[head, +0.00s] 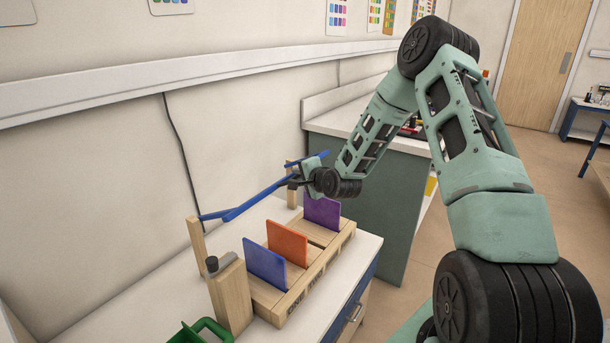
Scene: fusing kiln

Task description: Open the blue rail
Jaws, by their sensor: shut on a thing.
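The blue rail (258,199) is a long thin bar running slantwise above the wooden rack (305,282) on the white counter. Its near left end lies by a wooden post (197,240), and its far end shows beyond my gripper. My gripper (310,166) is shut on the rail toward its far right end, near another wooden post (292,190). The fingertips are small and partly hidden by the wrist. A blue panel (264,264), an orange panel (287,243) and a purple panel (322,211) stand upright in the rack, below the rail.
A wooden block (231,296) with a dark knob stands at the rack's near left end. A green container (203,332) is at the bottom edge. The wall is close behind the rail. A grey-green cabinet (365,200) stands right of the counter. Open floor lies farther right.

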